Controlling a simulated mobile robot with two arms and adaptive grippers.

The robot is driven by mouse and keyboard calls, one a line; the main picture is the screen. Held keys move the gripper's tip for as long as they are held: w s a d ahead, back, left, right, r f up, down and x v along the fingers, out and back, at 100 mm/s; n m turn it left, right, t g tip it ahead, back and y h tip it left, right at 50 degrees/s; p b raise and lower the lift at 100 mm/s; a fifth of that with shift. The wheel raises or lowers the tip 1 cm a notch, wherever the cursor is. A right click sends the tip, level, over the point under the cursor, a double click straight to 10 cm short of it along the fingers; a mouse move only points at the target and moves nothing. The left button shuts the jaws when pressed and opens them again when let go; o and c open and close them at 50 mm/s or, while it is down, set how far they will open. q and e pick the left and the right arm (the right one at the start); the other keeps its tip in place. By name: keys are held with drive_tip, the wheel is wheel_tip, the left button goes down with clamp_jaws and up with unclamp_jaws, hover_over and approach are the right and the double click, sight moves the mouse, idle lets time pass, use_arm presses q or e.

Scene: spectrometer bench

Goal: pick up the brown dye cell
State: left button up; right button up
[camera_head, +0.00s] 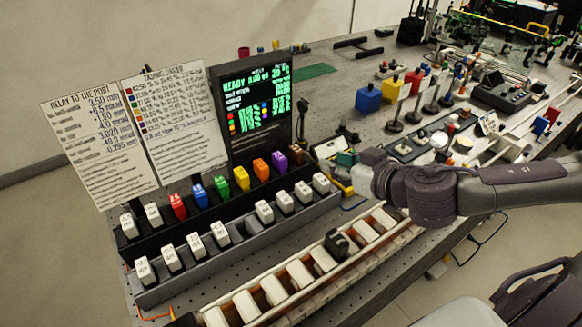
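The brown dye cell (296,154) stands upright at the right end of the back row of coloured cells, right of the purple cell (279,162). It sits in the dark rack (235,207) below the lit screen. My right arm comes in from the right, and its pale end (363,178), where my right gripper is, is right of the brown cell and apart from it. I cannot make out the fingers, so whether they are open or shut is unclear. My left gripper is not in view.
A long pale slotted rail (248,306) with a dark block (336,244) runs along the near edge. Two paper boards (98,146) and a screen (254,100) stand behind. Optics and posts (394,124) crowd the right.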

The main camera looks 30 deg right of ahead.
drive_tip(key=f, duration=0.1)
drive_tip(key=p, duration=0.2)
approach(299, 150)
drive_tip(key=x, duration=0.3)
drive_tip(key=shift+p+x, duration=0.6)
drive_tip(key=shift+x, duration=2.85)
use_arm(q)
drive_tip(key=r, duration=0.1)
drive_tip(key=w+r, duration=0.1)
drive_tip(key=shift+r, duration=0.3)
use_arm(e)
drive_tip(key=shift+s+a, duration=0.1)
clamp_jaws()
